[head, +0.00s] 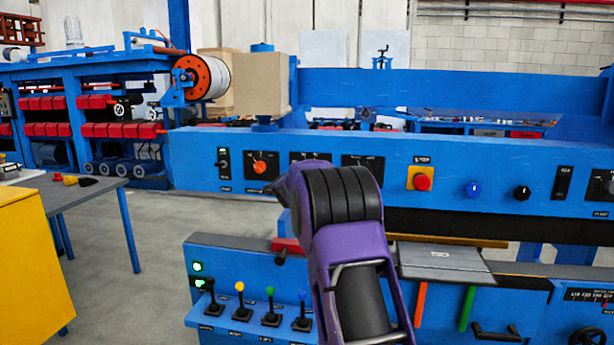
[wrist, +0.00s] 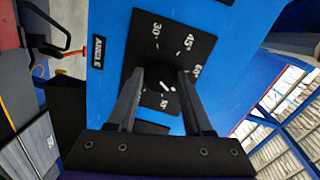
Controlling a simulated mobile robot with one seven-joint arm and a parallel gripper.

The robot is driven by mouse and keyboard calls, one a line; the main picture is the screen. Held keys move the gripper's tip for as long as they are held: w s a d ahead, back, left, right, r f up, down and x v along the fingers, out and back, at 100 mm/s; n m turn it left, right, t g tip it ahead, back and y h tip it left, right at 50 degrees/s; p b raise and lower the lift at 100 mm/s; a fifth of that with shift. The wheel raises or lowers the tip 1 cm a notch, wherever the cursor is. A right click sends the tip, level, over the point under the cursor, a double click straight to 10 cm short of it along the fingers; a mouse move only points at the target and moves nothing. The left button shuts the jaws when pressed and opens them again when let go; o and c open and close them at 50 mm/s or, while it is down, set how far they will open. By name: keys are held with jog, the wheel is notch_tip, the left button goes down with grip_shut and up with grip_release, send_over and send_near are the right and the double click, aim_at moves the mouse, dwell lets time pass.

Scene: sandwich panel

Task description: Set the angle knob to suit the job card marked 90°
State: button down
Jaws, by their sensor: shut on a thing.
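The angle dial (wrist: 176,28) is a black plate with white numbers on the blue panel, above an "ANGLE" label (wrist: 97,53) that reads sideways in the wrist view. 30°, 45° and 60° can be read; other marks are partly hidden or too small. The dark angle knob (wrist: 168,86) has a short white mark, whose exact setting I cannot tell. My gripper (wrist: 162,80) is shut on this knob, one finger on each side. In the head view my arm hides the gripper and knob. A small pale label (head: 440,254) lies on a grey plate; its writing is too small to read.
An orange knob (head: 259,167) sits left of my arm on the panel. A red stop button (head: 422,182), a blue button (head: 472,189) and a black knob (head: 522,193) are to the right. Several coloured levers (head: 240,305) stand below. A grey table (head: 95,192) is at left.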

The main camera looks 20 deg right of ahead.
jog(key=shift+m+t+y, duration=0.3)
jog(key=shift+m, duration=2.7)
jog(key=shift+c, duration=1.5)
grip_release()
jog(key=shift+s, duration=0.1)
jog(key=v, duration=1.7)
jog(key=shift+s+a, duration=0.1)
